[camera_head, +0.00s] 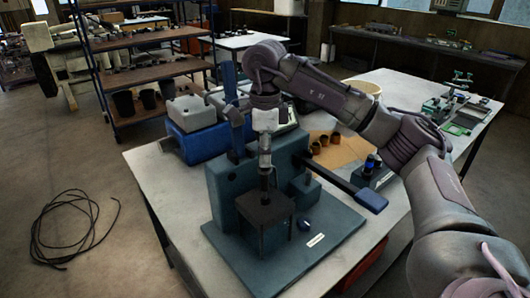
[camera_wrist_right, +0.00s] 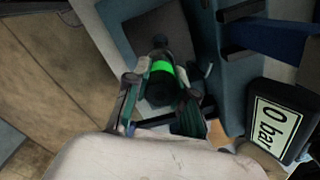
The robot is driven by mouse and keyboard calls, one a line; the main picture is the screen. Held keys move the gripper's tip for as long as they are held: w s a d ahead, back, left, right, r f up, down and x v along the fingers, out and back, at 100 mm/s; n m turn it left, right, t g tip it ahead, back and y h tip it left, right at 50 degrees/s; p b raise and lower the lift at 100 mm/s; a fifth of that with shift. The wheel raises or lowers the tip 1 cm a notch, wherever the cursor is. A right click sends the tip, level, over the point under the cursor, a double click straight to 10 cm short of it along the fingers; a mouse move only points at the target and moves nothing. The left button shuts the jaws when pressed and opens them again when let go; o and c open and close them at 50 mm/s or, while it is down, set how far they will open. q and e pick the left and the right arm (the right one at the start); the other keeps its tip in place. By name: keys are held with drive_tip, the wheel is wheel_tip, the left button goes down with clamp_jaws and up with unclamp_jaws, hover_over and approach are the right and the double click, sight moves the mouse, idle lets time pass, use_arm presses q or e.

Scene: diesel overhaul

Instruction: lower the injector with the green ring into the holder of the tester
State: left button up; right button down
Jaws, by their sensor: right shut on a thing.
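My right gripper (camera_head: 265,158) points straight down above the tester (camera_head: 225,190). It is shut on the injector with the green ring (camera_wrist_right: 161,72). In the right wrist view the green band shows just beyond the fingertips (camera_wrist_right: 160,98). In the head view the dark lower part of the injector (camera_head: 265,181) hangs upright over the dark square holder (camera_head: 279,207) at the front of the tester. Its tip meets the holder's top in the picture; I cannot tell how deep it sits. My left gripper is not in view.
The tester's lever ends in a blue handle (camera_head: 371,201), right of the holder. A display reading 0 bar (camera_wrist_right: 276,122) is close to the right gripper. Brown cups (camera_head: 322,143) and dark blue-topped items (camera_head: 371,163) stand behind.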

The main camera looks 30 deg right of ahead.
sight(265, 198)
drive_tip(key=shift+f, duration=0.1)
drive_tip(key=shift+f+b, duration=1.1)
drive_tip(key=shift+f, duration=0.65)
drive_tip(key=shift+f+b, duration=1)
drive_tip(key=shift+f, duration=0.75)
drive_tip(key=shift+f+b, duration=0.8)
drive_tip(key=shift+f, duration=0.45)
drive_tip(key=c, duration=0.9)
unclamp_jaws()
